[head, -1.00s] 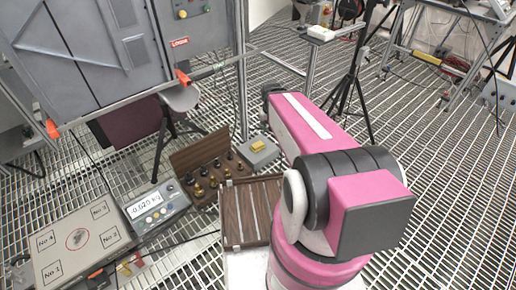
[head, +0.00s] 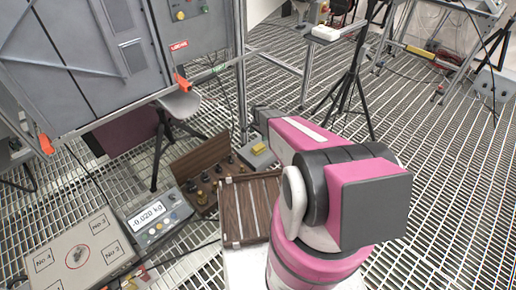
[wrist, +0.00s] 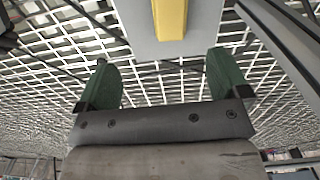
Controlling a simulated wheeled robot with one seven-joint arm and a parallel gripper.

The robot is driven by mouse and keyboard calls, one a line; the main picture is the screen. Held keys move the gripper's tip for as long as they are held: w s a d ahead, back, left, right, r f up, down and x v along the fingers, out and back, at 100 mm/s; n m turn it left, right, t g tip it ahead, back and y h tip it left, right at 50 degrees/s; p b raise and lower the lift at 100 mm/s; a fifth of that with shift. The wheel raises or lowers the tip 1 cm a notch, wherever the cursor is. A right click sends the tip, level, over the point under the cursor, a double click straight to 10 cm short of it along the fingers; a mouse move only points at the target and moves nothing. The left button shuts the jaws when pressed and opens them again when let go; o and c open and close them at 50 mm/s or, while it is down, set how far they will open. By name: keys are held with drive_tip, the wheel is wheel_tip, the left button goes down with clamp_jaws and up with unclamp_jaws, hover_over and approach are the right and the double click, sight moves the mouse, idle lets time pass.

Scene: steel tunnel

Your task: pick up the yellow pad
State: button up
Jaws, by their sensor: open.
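The yellow pad (head: 259,148) lies on top of a small grey box (head: 252,161) on the grating floor, left of my arm in the head view. In the wrist view the yellow pad (wrist: 170,18) shows at the top edge, partly cut off, on the grey box (wrist: 135,25). My gripper (wrist: 160,75) has its two green fingers apart with nothing between them. The pad is beyond the fingertips, roughly in line with the gap. In the head view my arm hides the gripper's fingers.
A wooden case of weights (head: 207,170) stands left of the grey box, and a slatted wooden tray (head: 252,205) in front. A scale display (head: 152,217) and scale platform (head: 80,255) sit at left. A tripod (head: 352,85) stands behind.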

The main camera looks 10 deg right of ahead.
sight(258, 147)
drive_tip(key=shift+m, duration=0.6)
drive_tip(key=w+f, duration=0.1)
drive_tip(key=f, duration=0.1)
drive_tip(key=w+f, duration=0.1)
drive_tip(key=f, duration=0.1)
drive_tip(key=shift+w, duration=0.15)
wheel_tip(258, 147, down, 10)
drive_tip(key=shift+f, duration=0.25)
drive_tip(key=shift+s, duration=0.2)
drive_tip(key=c, duration=1)
